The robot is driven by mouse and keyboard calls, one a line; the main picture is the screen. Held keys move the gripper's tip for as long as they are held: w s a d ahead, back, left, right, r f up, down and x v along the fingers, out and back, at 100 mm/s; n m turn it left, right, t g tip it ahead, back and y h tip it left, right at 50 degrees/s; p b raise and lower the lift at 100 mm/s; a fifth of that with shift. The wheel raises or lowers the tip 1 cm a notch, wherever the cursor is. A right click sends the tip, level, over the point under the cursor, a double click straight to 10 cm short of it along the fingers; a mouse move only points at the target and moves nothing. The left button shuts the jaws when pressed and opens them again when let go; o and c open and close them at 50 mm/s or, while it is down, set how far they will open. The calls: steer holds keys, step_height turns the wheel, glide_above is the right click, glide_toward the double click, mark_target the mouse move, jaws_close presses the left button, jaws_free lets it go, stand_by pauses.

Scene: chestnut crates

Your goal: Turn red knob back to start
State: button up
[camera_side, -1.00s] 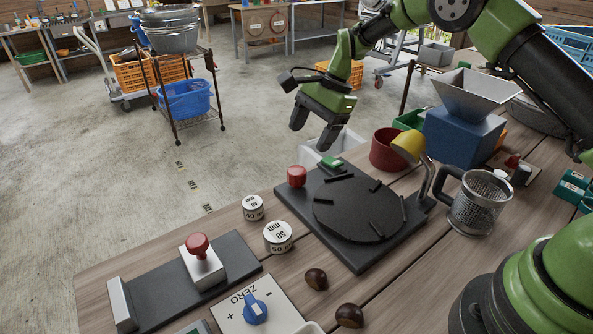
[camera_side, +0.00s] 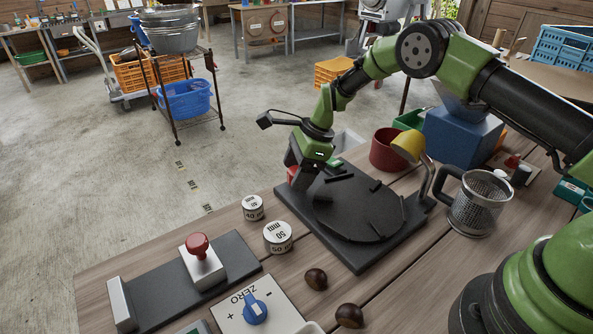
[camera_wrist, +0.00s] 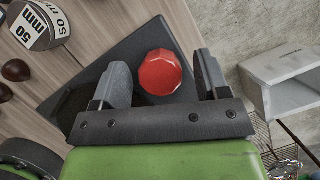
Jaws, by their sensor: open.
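The red knob (camera_wrist: 160,73) sits on a corner of the black base plate (camera_wrist: 128,52). In the side view only a sliver of the red knob (camera_side: 292,174) shows, the rest hidden behind my gripper. My gripper (camera_side: 299,178) points down at that corner of the plate. In the wrist view my gripper (camera_wrist: 160,82) is open, with one finger on each side of the knob. Gaps show between the knob and both fingers, and whether the fingertips are level with it I cannot tell. A round black turntable (camera_side: 360,208) with raised bars lies on the same plate.
A green button (camera_side: 332,162) is close by on the plate. A red-knobbed slider (camera_side: 198,246) and two chestnuts (camera_side: 316,279) lie nearer.

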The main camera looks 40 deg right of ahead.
steer(key=shift+a+f, duration=0.1)
steer(key=shift+f, duration=0.1)
steer(key=c, duration=0.9)
steer(key=shift+w, duration=0.1)
steer(key=shift+n, duration=0.3)
steer(key=shift+n+g, duration=0.55)
steer(key=shift+n, duration=0.85)
steer(key=shift+n+g, duration=0.55)
steer(key=shift+n, duration=0.85)
